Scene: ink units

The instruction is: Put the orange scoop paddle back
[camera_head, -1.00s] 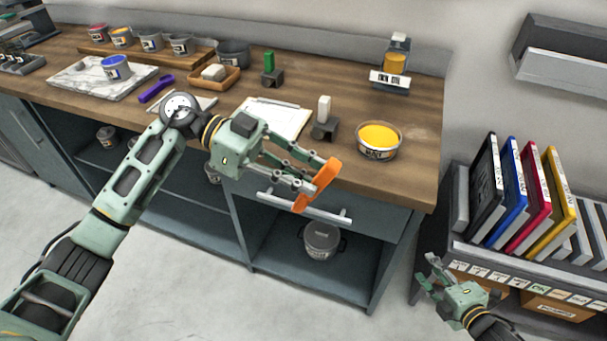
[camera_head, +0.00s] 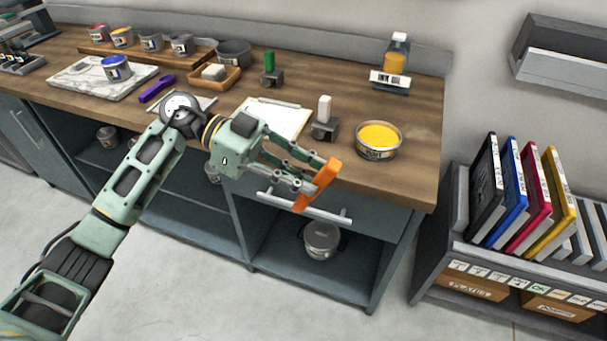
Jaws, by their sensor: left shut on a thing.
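The orange scoop paddle (camera_head: 316,187) is held in my left gripper (camera_head: 312,178), whose fingers are shut on it. It hangs tilted in front of the counter's front edge, above the drawer handle. An open tin of yellow ink (camera_head: 378,140) stands on the counter to the right of the paddle, apart from it. A purple paddle (camera_head: 157,88) lies on the counter farther left. My right gripper is not in this view.
The wooden counter (camera_head: 420,150) holds a paper sheet (camera_head: 275,118), a small block with a white handle (camera_head: 325,122), a green-handled one (camera_head: 269,72), a wooden tray (camera_head: 228,78) and an ink bottle (camera_head: 394,62). A shelf of coloured binders (camera_head: 530,200) stands at the right.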

